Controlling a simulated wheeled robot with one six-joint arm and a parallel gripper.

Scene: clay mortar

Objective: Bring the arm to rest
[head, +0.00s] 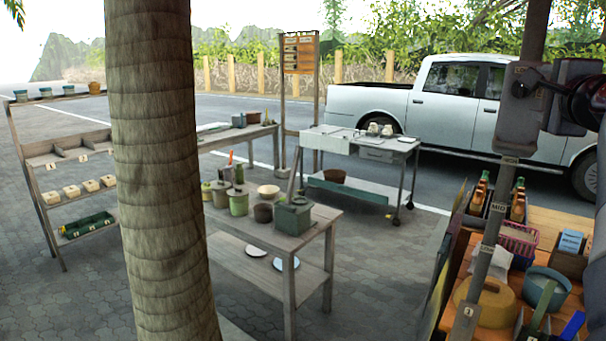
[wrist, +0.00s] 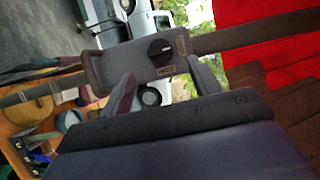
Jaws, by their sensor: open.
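My gripper (wrist: 161,76) is open in the wrist view, its two fingers apart with nothing held between them. Beyond the fingers is a grey control box (wrist: 120,58) with a round black knob (wrist: 160,50). Whether a finger touches the box cannot be told. In the head view, the box (head: 519,120) sits at the upper right on a tilted grey post. Dark parts of my arm show beside it at the right edge, and the fingertips are hard to make out there.
Below the box, a wooden counter (head: 552,222) holds bottles, a yellow lidded pot (head: 490,303), a teal bowl (head: 548,285) and a pink basket (head: 518,240). A thick trunk (head: 155,170) stands left. A wooden table (head: 318,215) with jars stands mid-scene. Paving between is clear.

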